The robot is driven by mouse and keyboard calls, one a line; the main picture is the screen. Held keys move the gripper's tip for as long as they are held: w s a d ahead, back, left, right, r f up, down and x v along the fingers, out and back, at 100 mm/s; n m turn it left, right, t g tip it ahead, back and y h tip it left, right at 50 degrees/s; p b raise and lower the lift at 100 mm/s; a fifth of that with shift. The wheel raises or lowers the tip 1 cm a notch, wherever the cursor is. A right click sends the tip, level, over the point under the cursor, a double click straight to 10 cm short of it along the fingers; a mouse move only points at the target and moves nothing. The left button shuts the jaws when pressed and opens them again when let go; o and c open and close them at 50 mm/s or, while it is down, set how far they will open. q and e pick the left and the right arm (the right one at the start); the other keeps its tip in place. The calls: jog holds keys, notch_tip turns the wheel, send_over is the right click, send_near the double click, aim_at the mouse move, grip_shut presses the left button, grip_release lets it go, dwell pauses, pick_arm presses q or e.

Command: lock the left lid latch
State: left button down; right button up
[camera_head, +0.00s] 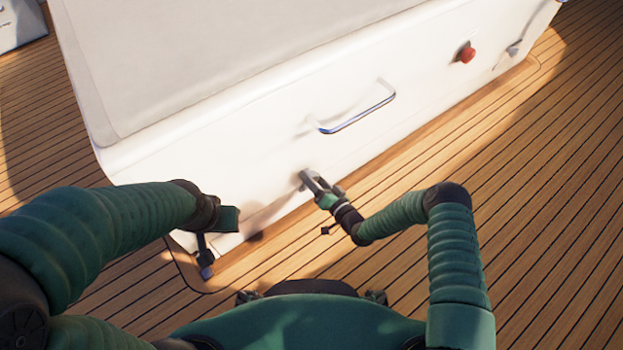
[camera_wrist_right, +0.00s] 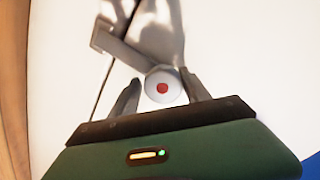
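The left lid latch shows in the right wrist view as a grey lever (camera_wrist_right: 125,48) with a round pale end (camera_wrist_right: 162,88) marked by a red dot. In the head view the latch (camera_head: 304,178) is small and partly hidden by my right gripper (camera_head: 318,185), which is at the white front wall. In the wrist view my right gripper (camera_wrist_right: 160,90) has its fingers apart, one on each side of the round end. Small gaps seem to show; contact is unclear. My left gripper (camera_head: 205,268) hangs low by the box's left corner, its fingers unclear.
The white box (camera_head: 215,130) carries a metal handle (camera_head: 358,110) above the latch. A red knob (camera_head: 466,54) and another latch (camera_head: 513,48) are farther right. The wooden deck (camera_head: 540,190) is clear at right.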

jog(key=shift+o, duration=0.8)
jog(key=shift+a, duration=0.1)
jog(key=shift+s+r, duration=0.15)
jog(key=shift+s, duration=0.05)
jog(key=p+v, duration=0.7)
jog(key=v, duration=0.9)
jog(key=shift+s+d+p, duration=0.2)
jog(key=shift+d+p, duration=0.1)
jog(key=shift+p, duration=0.1)
